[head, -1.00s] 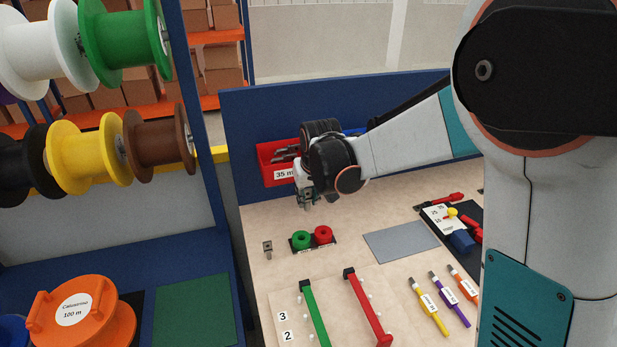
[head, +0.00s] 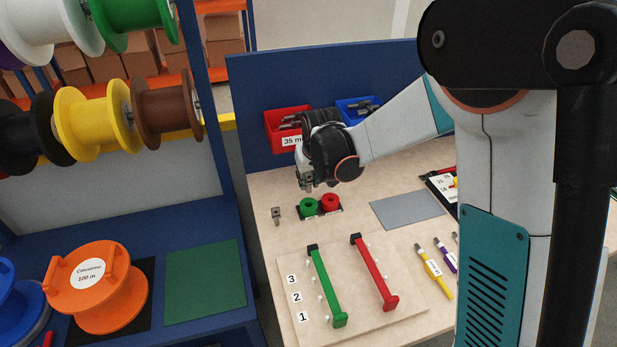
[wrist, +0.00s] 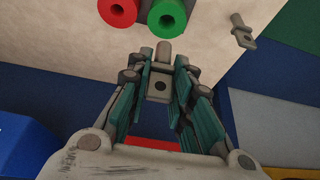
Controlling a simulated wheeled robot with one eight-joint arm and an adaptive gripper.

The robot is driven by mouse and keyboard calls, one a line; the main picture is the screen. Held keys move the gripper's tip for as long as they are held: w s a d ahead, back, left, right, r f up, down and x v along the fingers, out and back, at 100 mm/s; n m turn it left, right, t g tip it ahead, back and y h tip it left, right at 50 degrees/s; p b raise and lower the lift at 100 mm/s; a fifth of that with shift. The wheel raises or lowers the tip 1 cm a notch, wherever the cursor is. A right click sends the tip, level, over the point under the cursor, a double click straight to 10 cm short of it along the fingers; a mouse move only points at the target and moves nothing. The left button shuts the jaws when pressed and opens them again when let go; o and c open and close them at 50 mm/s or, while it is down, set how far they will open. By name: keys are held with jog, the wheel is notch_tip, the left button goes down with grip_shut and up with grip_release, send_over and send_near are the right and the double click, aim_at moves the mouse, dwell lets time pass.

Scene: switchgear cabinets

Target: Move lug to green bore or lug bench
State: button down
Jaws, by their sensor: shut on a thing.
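My gripper (head: 306,181) is shut on a grey metal lug (wrist: 159,84), held between the teal finger pads in the wrist view with its round barrel toward the bores. The green bore (head: 309,207), a green ring with a dark hole, sits on a small dark base on the bench. In the head view the gripper is above and just behind it. In the wrist view the green bore (wrist: 167,18) is beyond the lug's tip, apart from it. The red bore (head: 330,202) sits beside it. Another lug (head: 277,214) stands on the wooden bench, left of the green bore.
Red bin (head: 284,128) and blue bin (head: 352,108) hang on the back panel behind my gripper. A board with green bar (head: 326,287) and red bar (head: 375,272) lies in front. A grey mat (head: 407,209) is to the right.

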aim_at(310, 192)
jog(key=shift+f+b, duration=1.7)
jog(key=shift+f, duration=0.65)
jog(key=shift+f+b, duration=1.25)
jog(key=shift+f, duration=0.05)
dwell(0.4)
dwell(0.5)
jog(key=c, duration=1.3)
grip_release()
jog(key=shift+c, duration=0.2)
jog(key=v, duration=1.2)
